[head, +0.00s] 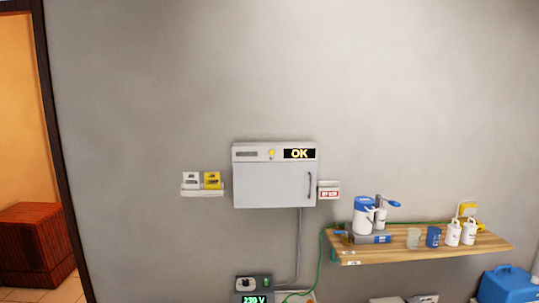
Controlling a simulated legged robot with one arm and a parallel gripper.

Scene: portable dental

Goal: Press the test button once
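A white wall cabinet (274,183) with a door handle on its right side hangs on the grey wall. Its top strip has a small round yellow spot (272,153) and a dark display (299,154) reading OK. I cannot tell whether the yellow spot is a button or a lamp. A small white box (329,190) with red marks sits at the cabinet's right edge; its details are too small to read. No part is clearly legible as the test button. My gripper is not in view.
A grey unit (254,283) reading 230 V sits below, cut off by the frame. A wooden shelf (420,246) at right holds a blue-white device (365,215), cups and bottles. A small ledge (203,192) holds cards. A doorway (15,110) is at left. The upper wall is bare.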

